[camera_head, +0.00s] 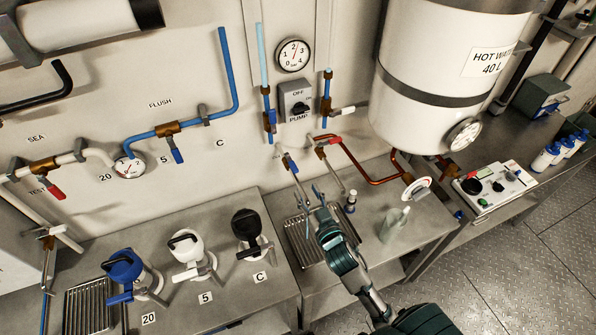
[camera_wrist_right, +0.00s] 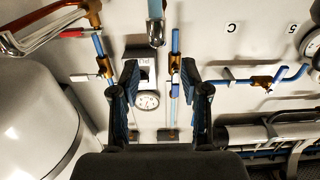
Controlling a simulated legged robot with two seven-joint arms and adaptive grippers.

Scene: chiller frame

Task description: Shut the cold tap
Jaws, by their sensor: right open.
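The cold tap (camera_head: 291,163) is on the wall below the pump switch in the head view, with a blue lever and a thin metal spout slanting down. My right gripper (camera_head: 319,197) is just below and right of it, over the sink grate, pointing toward the wall. In the right wrist view, the gripper's two dark fingers (camera_wrist_right: 160,70) are spread with nothing between them. A metal tap end with a light blue top (camera_wrist_right: 156,30) shows ahead of the fingertips, apart from them; it looks like the cold tap. My left gripper is not in view.
The red-levered hot tap (camera_head: 327,142) is close on the right, with a copper pipe behind it. The pump switch (camera_head: 296,102) and gauge (camera_head: 292,54) are above. A clear beaker (camera_head: 394,224) and small bottle (camera_head: 351,201) stand on the counter near my arm.

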